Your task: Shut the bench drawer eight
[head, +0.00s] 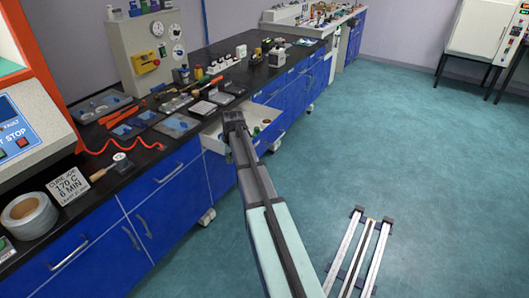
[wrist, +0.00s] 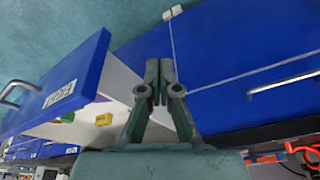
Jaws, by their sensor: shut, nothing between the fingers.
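The open bench drawer (head: 285,118) juts from the bench, with a blue front, white walls and small items inside. In the wrist view its blue front (wrist: 75,85) is at the left, with a white label (wrist: 60,94) too blurred to read and a metal handle (wrist: 15,95). My gripper (head: 233,114) is at the drawer's near side in the head view and hides part of it. In the wrist view my gripper (wrist: 158,68) is shut and empty, in front of the white drawer side wall (wrist: 122,82). I cannot tell whether it touches the drawer.
The black bench top (head: 150,158) above the drawer carries tools, trays and a tape roll (head: 30,214). Shut blue cabinet fronts (head: 165,205) flank the drawer. The green floor (head: 400,150) to the right is open, with my rails (head: 358,255) at lower right.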

